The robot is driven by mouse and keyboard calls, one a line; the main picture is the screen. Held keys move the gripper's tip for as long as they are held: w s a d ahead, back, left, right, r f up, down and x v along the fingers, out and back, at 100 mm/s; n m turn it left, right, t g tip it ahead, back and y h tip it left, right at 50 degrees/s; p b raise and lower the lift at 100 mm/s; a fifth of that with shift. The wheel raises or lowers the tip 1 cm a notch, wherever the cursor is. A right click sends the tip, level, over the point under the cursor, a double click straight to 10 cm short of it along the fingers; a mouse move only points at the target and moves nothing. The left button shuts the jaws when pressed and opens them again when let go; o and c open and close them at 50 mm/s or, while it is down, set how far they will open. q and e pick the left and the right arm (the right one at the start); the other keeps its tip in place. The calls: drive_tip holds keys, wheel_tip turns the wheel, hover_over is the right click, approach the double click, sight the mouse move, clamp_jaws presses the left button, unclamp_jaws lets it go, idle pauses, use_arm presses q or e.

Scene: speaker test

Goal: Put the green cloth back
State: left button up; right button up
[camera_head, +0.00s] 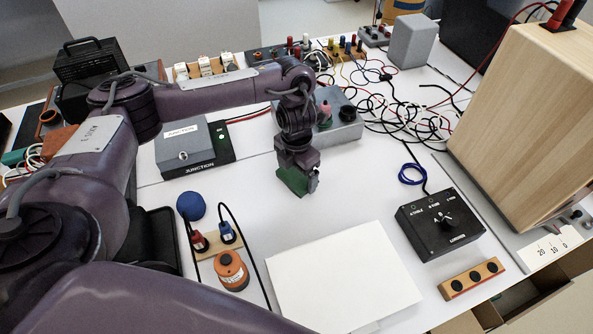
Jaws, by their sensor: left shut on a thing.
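My left arm reaches in from the left, and its gripper (302,184) points down over the white table. It is shut on the green cloth (291,181), a small dark green piece at the fingertips. The fingers and wrist hide part of the cloth. I cannot tell whether the cloth touches the table. My right gripper is not in view.
A white board (342,278) lies in front of the gripper. A black switch box (440,223) is to the right, beside a large wooden speaker cabinet (530,115). A junction box (187,146) is left, tangled cables lie behind, and an orange weight (231,271) stands front left.

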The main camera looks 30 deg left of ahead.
sight(297, 174)
use_arm(q)
drive_tip(key=o, duration=0.7)
drive_tip(key=shift+f, duration=0.1)
drive_tip(key=shift+r+p, duration=0.3)
drive_tip(key=shift+r, duration=0.15)
wheel_tip(297, 174, up, 12)
drive_tip(key=p, duration=0.3)
drive_tip(key=shift+f+p, duration=0.25)
drive_tip(key=shift+p, duration=0.05)
